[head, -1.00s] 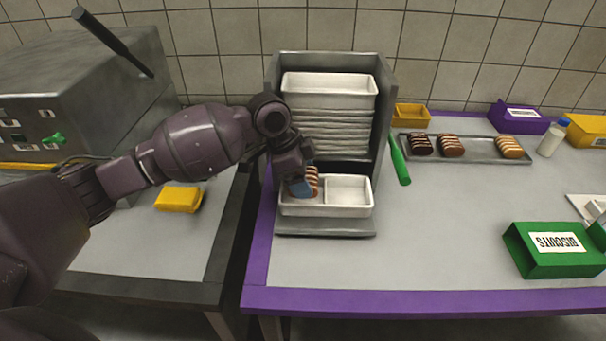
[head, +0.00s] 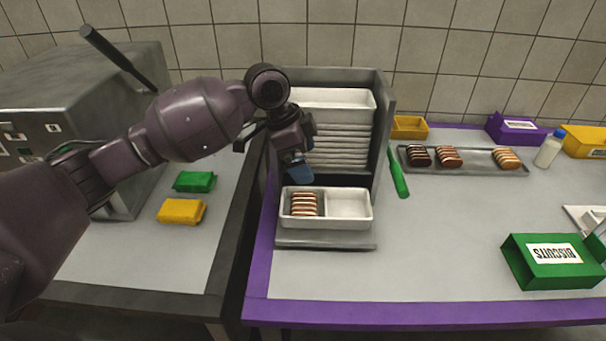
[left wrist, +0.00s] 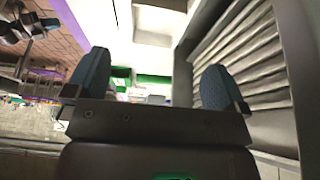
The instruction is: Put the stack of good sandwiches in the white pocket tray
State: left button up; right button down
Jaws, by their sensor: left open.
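The white pocket tray (head: 347,219) sits on the ledge at the foot of the grey dispenser and has two pockets. A stack of sandwiches (head: 304,203), brown with pale filling, lies in its left pocket. The right pocket is empty. My left gripper (head: 300,177) hangs above and behind the left pocket, clear of the stack. In the left wrist view its two blue fingers (left wrist: 150,90) stand wide apart with nothing between them. My right gripper does not show.
The grey dispenser (head: 386,110) holds a pile of white trays (head: 330,150). A grey tray (head: 475,168) with several dark, brown and pale biscuits lies to the right. A green-handled tool (head: 398,175) lies beside the dispenser. A green biscuit box (head: 530,270) stands at front right.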

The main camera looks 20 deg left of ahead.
pick_arm(q)
notch_tip(320, 180, up, 11)
jog(key=p, duration=0.1)
jog(key=shift+r, duration=0.15)
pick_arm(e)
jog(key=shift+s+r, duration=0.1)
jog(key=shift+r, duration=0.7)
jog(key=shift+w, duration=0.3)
pick_arm(q)
jog(key=shift+s, duration=0.1)
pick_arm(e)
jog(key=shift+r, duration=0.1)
